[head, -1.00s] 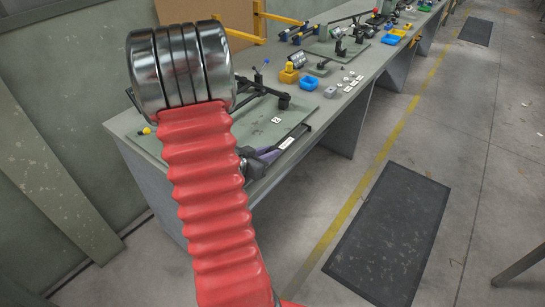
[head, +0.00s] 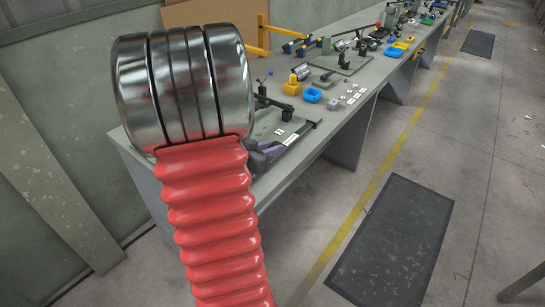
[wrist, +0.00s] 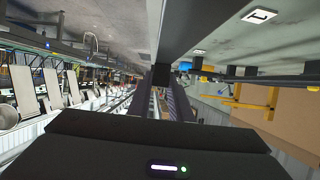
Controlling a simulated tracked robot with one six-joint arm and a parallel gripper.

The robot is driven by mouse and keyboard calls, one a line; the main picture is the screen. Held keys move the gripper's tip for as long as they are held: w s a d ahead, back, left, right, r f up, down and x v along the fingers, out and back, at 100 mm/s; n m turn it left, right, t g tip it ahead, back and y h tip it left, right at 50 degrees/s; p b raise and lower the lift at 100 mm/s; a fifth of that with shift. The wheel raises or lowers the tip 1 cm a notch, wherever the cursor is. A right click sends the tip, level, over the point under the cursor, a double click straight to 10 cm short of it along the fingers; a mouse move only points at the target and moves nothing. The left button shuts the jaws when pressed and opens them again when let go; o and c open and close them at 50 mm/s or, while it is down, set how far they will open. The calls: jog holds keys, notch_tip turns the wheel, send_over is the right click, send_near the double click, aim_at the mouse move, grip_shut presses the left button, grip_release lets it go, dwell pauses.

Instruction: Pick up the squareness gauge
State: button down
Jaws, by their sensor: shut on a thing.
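The squareness gauge (head: 301,131) shows in the head view as a dark, narrow bar with a pale label, at the near edge of the green plate (head: 266,123). My gripper (head: 264,156) is shut on its near end, partly hidden behind my red arm sleeve. In the wrist view the gauge (wrist: 185,42) runs as a dark bar from the fingertips up to the top edge. My gripper's purple-grey fingers (wrist: 167,100) show below its end. The gauge seems a little above the plate; its exact clearance is hard to tell.
A black clamp (head: 272,103) stands on the plate just behind the gauge. Yellow brackets (head: 262,35) stand at the back. The floor right of the bench is open, with a dark mat (head: 392,240).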

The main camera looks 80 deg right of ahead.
jog(key=shift+r, duration=1.5)
jog(key=shift+w, duration=0.1)
